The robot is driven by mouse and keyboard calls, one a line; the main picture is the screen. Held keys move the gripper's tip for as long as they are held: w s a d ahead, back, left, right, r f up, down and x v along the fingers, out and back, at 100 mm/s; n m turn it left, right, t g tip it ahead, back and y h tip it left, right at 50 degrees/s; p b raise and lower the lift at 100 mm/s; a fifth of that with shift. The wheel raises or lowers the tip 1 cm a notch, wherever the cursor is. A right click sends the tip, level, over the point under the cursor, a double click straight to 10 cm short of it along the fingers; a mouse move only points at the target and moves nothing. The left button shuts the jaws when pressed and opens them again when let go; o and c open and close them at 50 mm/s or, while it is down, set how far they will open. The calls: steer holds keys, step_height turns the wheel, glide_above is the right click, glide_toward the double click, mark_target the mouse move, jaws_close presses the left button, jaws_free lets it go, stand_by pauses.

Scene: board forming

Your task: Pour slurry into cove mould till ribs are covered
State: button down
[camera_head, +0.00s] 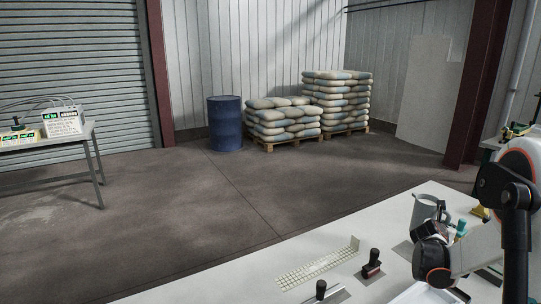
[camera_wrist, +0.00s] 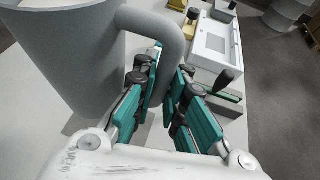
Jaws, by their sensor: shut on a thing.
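A grey jug (camera_head: 425,212) stands upright over the right part of the white table in the head view. It fills the upper left of the wrist view (camera_wrist: 65,50). My gripper (camera_wrist: 165,78) has its teal fingers shut around the jug's handle (camera_wrist: 168,40); part of the gripper (camera_head: 461,228) shows in the head view. I cannot tell whether the jug's base touches the table, and the slurry inside is hidden. A white rectangular tray-like form (camera_wrist: 214,42), perhaps the cove mould, lies beyond the fingers in the wrist view; its ribs cannot be made out.
On the table (camera_head: 240,290) lie a pale mesh strip (camera_head: 318,264) and black-handled tools (camera_head: 372,264). A yellow object (camera_wrist: 193,22) stands near the white form. Sacks on pallets (camera_head: 285,122) and a blue drum (camera_head: 225,122) are far back. The floor between is clear.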

step_height(320, 180, up, 2)
steer(key=shift+r+p, duration=0.25)
steer(key=shift+p, duration=0.15)
steer(key=s+a+n+t+y+b, duration=0.1)
steer(key=s+a, duration=0.3)
steer(key=a, duration=0.8)
steer(key=s+a+n+t+y+b, duration=0.1)
steer(key=s+a+n+y, duration=0.2)
steer(key=a, duration=0.9)
steer(key=s+a+n+t+y+b, duration=0.1)
steer(key=s+a, duration=0.4)
steer(key=a, duration=0.7)
steer(key=shift+a+n+t+y+b, duration=0.15)
steer(key=shift+n+t+y+b, duration=0.2)
steer(key=shift+n+y, duration=0.2)
steer(key=shift+s+r, duration=0.1)
steer(key=shift+r, duration=0.15)
